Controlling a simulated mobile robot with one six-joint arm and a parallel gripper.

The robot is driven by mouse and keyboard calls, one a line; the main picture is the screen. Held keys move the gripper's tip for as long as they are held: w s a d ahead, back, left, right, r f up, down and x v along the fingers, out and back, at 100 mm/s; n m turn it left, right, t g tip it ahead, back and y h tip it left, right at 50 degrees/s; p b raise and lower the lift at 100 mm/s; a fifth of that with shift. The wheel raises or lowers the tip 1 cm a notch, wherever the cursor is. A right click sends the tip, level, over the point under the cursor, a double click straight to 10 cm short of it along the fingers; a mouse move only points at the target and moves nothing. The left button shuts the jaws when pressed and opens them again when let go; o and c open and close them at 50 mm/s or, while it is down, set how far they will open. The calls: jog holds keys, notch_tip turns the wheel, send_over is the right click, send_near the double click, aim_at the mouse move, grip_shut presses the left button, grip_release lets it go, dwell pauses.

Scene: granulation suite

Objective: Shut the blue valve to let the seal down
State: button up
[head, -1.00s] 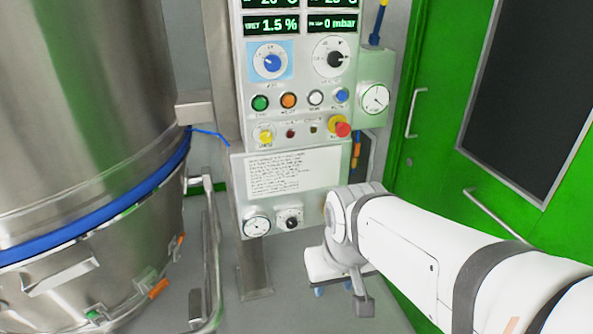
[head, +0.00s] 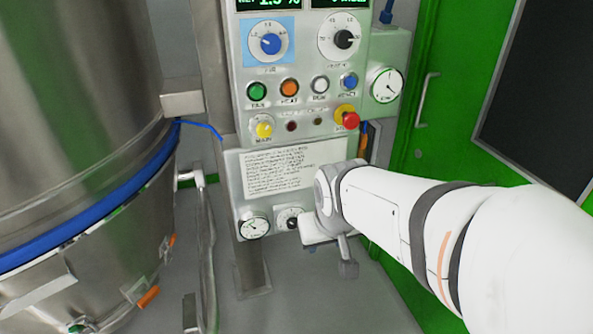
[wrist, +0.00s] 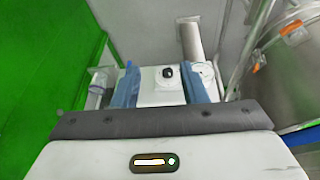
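A blue fitting (head: 386,12), cut off by the top edge of the head view, is the only blue valve-like part I see; its setting cannot be told. A blue band (head: 90,205) runs around the steel vessel (head: 80,90). My gripper (wrist: 162,64) is open and empty, its two blue fingers apart in the wrist view. Between and beyond them is the small lower panel with a black knob (wrist: 168,72) and a round gauge (wrist: 206,72). In the head view this knob (head: 289,218) is just left of my wrist, and the gauge (head: 255,227) is left of it. My fingertips are mostly hidden there.
The control panel (head: 300,75) carries a blue dial (head: 270,43), a black dial (head: 343,39), several coloured buttons and a red stop button (head: 347,117). A side gauge (head: 385,84) is at right. A green door (head: 450,110) stands behind my arm. A metal rail (head: 207,260) borders the vessel.

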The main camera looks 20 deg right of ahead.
jog(key=w+d+f+t+y+b, duration=0.1)
jog(key=w+d+f+t+b, duration=0.65)
jog(key=w+f+b, duration=0.45)
jog(key=w+d+f+t+b, duration=0.6)
jog(key=w+d+f+b, duration=0.35)
jog(key=f+b, duration=0.35)
jog(key=shift+n, duration=0.3)
jog(key=w, duration=0.5)
jog(key=w+f, duration=0.1)
jog(key=w, duration=0.2)
jog(key=shift+w+a, duration=0.1)
jog(key=shift+a, duration=0.2)
jog(key=shift+a, duration=0.1)
grip_shut()
